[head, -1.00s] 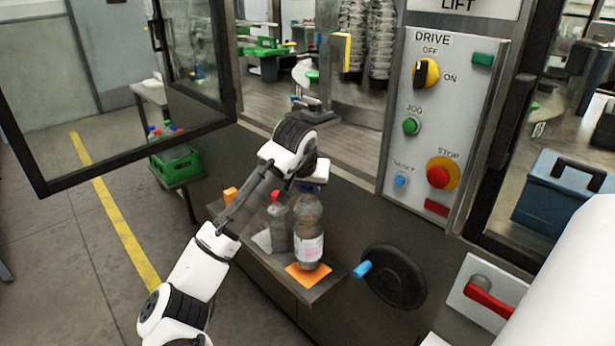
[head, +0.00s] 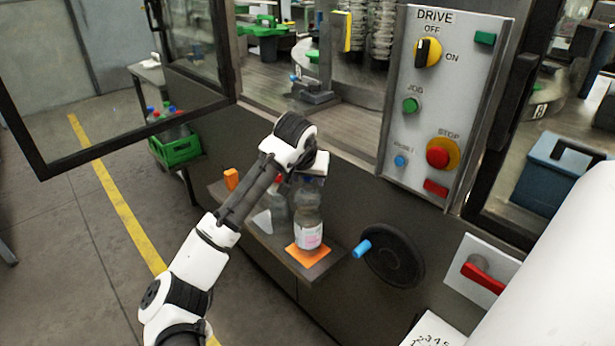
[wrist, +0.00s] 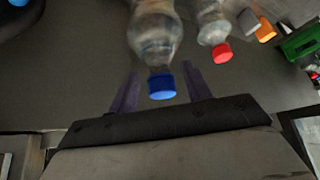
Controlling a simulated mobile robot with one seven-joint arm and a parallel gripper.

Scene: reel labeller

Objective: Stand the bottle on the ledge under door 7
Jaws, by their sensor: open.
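A clear bottle with a white label (head: 308,228) stands upright on an orange square (head: 316,254) near the right end of the ledge (head: 262,238). In the wrist view its blue cap (wrist: 162,87) lies between the two fingers of my gripper (wrist: 163,90). The fingers are apart, one on each side of the cap, and I see no grip on it.
An orange block (head: 231,179) sits at the ledge's left end. A black handwheel with a blue handle (head: 393,255) is right of the ledge. The open glass door (head: 120,140) hangs at left. A green crate of bottles (head: 176,149) stands behind. The control panel (head: 440,110) is above right.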

